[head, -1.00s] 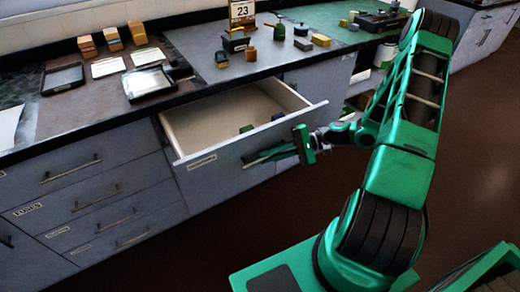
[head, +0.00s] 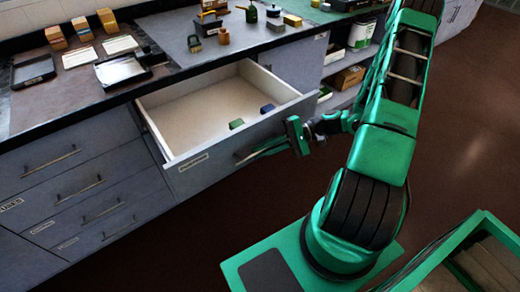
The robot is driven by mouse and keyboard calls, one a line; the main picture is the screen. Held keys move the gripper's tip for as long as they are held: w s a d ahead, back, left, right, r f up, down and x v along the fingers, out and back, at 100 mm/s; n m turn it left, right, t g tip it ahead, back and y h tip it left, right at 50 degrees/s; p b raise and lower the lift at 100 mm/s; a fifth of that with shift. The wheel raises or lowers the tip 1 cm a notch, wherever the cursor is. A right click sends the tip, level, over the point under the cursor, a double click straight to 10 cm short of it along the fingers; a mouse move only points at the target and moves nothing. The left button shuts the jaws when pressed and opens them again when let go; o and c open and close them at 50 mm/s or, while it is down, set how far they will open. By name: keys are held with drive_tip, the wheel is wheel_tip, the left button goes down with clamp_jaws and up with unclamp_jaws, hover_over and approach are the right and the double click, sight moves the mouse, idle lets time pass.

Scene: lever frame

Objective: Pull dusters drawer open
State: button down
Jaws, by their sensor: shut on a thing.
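The open drawer (head: 196,181) has a grey front with a small label, too small to read, and a pale wooden inside. It sticks well out from the cabinet below the counter. Two small items lie inside near its front, a green one (head: 236,124) and a blue one (head: 267,108). My gripper (head: 262,152) is at the drawer's front from the right, shut on the drawer handle.
The counter (head: 88,119) above carries trays, papers, small boxes and other items. Shut drawers (head: 80,190) are to the left. Open shelves with a box (head: 348,78) and a tin (head: 361,33) are to the right. The dark floor in front of the drawer is clear.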

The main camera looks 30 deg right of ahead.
drive_tip(key=c, duration=1.8)
unclamp_jaws()
drive_tip(key=shift+d, duration=0.1)
drive_tip(key=shift+c, duration=0.2)
drive_tip(key=v, duration=1)
drive_tip(key=shift+d, duration=0.4)
drive_tip(key=shift+r, duration=0.15)
drive_tip(key=s+r+n+g+h, duration=0.2)
drive_tip(key=s+r+g+h, duration=0.1)
drive_tip(key=s+r+h, duration=1.2)
wheel_tip(320, 180, up, 3)
drive_tip(key=shift+s+d+r, duration=0.15)
drive_tip(key=shift+s+d, duration=0.2)
drive_tip(key=shift+s, duration=0.8)
